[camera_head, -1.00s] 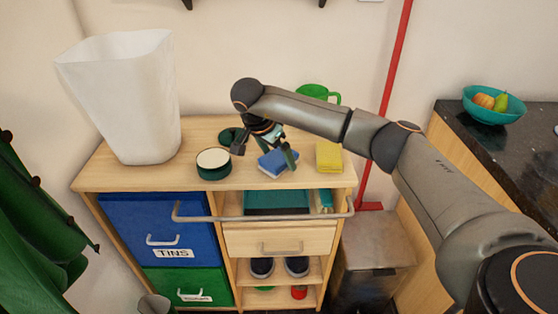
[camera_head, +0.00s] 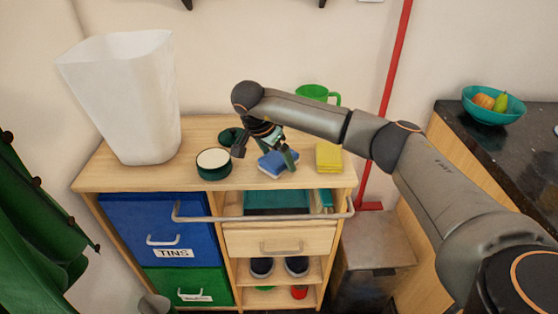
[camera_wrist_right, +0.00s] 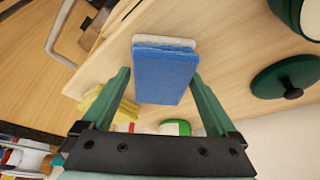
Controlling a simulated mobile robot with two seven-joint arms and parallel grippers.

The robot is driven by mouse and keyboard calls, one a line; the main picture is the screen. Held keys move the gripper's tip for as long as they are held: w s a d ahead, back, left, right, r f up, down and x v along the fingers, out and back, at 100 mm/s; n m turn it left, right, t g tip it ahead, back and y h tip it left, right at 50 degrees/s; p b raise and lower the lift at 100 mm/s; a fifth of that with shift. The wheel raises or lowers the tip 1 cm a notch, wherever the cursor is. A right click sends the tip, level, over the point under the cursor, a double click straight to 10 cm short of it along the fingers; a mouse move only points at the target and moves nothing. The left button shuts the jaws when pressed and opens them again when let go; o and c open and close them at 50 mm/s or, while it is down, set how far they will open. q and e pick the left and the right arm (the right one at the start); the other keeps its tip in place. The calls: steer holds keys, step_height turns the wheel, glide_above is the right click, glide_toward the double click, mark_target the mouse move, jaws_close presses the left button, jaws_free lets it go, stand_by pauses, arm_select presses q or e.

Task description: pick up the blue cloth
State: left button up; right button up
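The blue cloth (camera_head: 274,164) is a flat, folded-looking block on the wooden cabinet top, near its front edge. In the right wrist view the blue cloth (camera_wrist_right: 165,78) has a pale grey-white layer along its far side. My right gripper (camera_head: 265,152) is over the cloth, pointing down. In the wrist view its green fingers (camera_wrist_right: 160,80) are spread, one on each side of the cloth. A narrow gap shows beside the cloth; contact cannot be confirmed. My left gripper is not in view.
A round tin (camera_head: 214,163) stands left of the cloth, and a yellow cloth or sponge (camera_head: 329,157) lies to its right. A green mug (camera_head: 318,93) is behind. A white bin (camera_head: 122,95) stands at the left. A rail (camera_head: 265,217) crosses the cabinet front.

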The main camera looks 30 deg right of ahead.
steer(key=c, duration=1)
steer(key=shift+r, duration=0.15)
